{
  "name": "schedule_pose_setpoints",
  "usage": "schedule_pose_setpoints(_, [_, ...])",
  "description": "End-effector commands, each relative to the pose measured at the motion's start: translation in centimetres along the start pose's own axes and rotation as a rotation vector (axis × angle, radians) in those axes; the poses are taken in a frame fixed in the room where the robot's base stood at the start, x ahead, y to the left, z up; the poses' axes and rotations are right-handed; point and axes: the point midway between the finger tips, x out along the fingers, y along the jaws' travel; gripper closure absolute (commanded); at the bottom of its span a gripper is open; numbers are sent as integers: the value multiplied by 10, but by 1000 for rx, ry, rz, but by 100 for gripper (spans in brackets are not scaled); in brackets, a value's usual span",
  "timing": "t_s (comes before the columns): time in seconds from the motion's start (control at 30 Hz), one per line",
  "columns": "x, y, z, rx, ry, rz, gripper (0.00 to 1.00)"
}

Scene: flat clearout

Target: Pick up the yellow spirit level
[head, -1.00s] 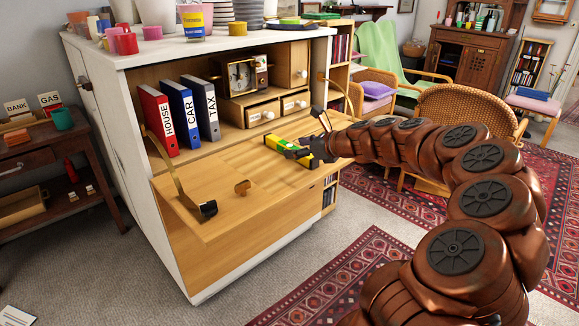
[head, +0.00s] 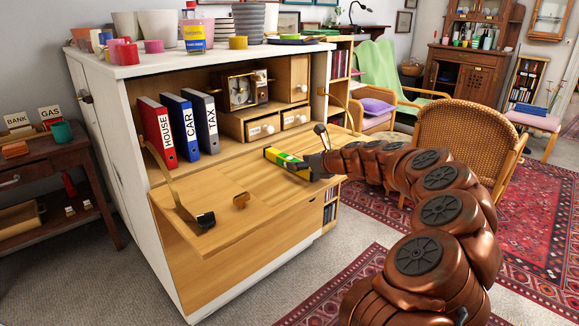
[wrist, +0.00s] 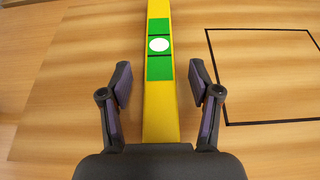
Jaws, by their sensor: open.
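The yellow spirit level (head: 280,157) lies flat on the fold-down desk flap of the white cabinet. It has a green middle section with a white round spot. In the wrist view the spirit level (wrist: 159,95) runs lengthwise between the two fingers of my gripper (wrist: 160,85), with a gap on each side. My gripper (head: 309,164) is open, at the near right part of the level in the head view. The level's near end is hidden behind my gripper and arm.
Red, blue and grey binders (head: 180,125) stand in the cabinet, left of a clock (head: 240,86) and small drawers (head: 263,128). A black outlined rectangle (wrist: 262,119) marks the flap right of the level.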

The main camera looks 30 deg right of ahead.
Motion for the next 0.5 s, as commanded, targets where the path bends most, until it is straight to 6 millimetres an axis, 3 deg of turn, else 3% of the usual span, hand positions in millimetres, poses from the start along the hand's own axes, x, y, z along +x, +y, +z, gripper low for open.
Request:
schedule_pose_setpoints(0.2, [16,1,0,0,0,2,38])
schedule_pose_setpoints(0.5, [17,1,0,0,0,1,40])
